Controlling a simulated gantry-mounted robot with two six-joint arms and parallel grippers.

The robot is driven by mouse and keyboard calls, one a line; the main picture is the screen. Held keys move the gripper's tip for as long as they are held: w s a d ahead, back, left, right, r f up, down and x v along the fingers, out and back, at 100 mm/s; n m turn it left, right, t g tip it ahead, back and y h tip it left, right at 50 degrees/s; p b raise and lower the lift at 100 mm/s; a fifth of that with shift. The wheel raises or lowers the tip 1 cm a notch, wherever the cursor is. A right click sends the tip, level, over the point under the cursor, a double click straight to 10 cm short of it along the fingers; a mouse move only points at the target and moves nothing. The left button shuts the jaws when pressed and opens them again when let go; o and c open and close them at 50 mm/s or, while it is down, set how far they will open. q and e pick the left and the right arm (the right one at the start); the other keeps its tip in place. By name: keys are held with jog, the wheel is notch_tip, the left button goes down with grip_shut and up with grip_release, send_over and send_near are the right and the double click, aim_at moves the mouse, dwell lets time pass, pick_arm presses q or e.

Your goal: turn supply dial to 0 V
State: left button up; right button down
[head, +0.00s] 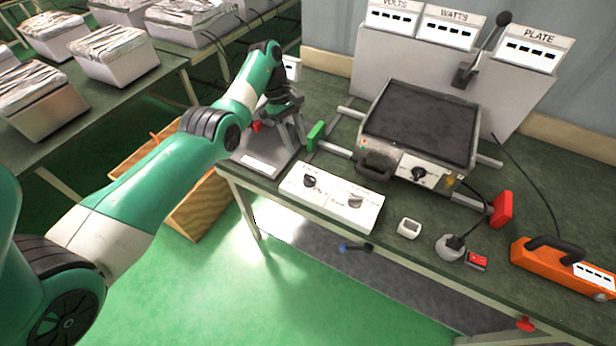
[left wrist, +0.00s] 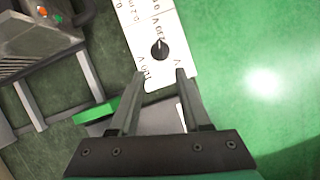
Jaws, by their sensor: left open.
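The white supply panel (head: 333,208) lies on the green bench near its front edge, with a dark dial (head: 310,181) at its left and a paler-looking knob (head: 356,200) at its right. In the left wrist view, a black round dial (left wrist: 160,50) with a light pointer mark sits on the panel among voltage labels, too small to read surely. My left gripper (head: 291,138) is above the bench's left end, behind and left of the panel. In its wrist view, the left gripper (left wrist: 160,76) is open and empty, its fingertips short of the dial. My right gripper is not in view.
A heating plate (head: 418,120) on rails stands behind the panel. A green block (head: 316,135) on the rail is close to my left gripper. A small white box (head: 409,228), a grey round plug (head: 449,247) and an orange tool (head: 560,267) lie to the right.

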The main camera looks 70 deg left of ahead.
aim_at(310, 177)
pick_arm(q)
jog(key=b+x, duration=0.2)
jog(key=x, duration=0.9)
jog(key=shift+d+f, duration=0.25)
grip_shut()
jog(key=shift+r, duration=0.1)
